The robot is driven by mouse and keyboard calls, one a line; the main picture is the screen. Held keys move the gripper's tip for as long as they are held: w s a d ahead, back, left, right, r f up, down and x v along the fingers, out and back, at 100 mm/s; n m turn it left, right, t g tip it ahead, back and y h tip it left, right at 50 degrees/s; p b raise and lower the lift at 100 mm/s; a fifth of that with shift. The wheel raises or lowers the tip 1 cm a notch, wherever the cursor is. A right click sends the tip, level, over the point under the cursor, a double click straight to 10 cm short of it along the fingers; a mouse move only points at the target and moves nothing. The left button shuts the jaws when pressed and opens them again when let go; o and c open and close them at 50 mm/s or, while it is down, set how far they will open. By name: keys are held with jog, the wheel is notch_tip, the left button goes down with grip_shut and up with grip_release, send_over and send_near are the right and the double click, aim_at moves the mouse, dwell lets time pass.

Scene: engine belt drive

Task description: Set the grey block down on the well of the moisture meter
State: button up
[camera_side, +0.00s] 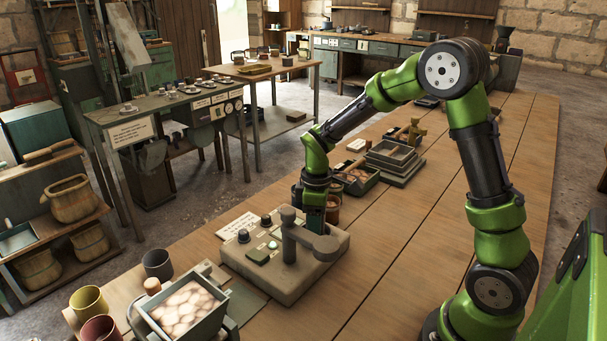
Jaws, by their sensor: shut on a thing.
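The moisture meter (262,285) is a beige box on the wooden table, left of centre. Its top carries dark knobs, a small green panel, a light button and a grey upright post with a short side arm (318,246). My gripper (313,222) points down at the far right side of the meter, beside the post. It is shut on the grey block, which is small and mostly hidden here behind the fingers and the meter's post. I cannot make out the well clearly, nor whether the block touches the meter.
A grey bin of pale round pieces (188,308) stands at the front left, near a yellow cup (88,302), a red cup and a dark cup (158,264). Brown jars stand just behind my gripper. Stacked grey trays (392,160) lie farther back. The table's right side is clear.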

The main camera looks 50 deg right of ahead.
jog(key=shift+f, duration=0.5)
jog(key=shift+s+a+f, duration=0.1)
jog(key=shift+f, duration=0.4)
dwell(0.4)
jog(key=o, duration=0.9)
jog(key=shift+a+r, duration=0.1)
jog(key=shift+r, duration=0.65)
jog(key=shift+o, duration=1.4)
jog(key=shift+r, duration=0.3)
jog(key=shift+o, duration=0.2)
jog(key=shift+r, duration=0.4)
jog(key=shift+d+r, duration=0.2)
jog(key=shift+r, duration=3)
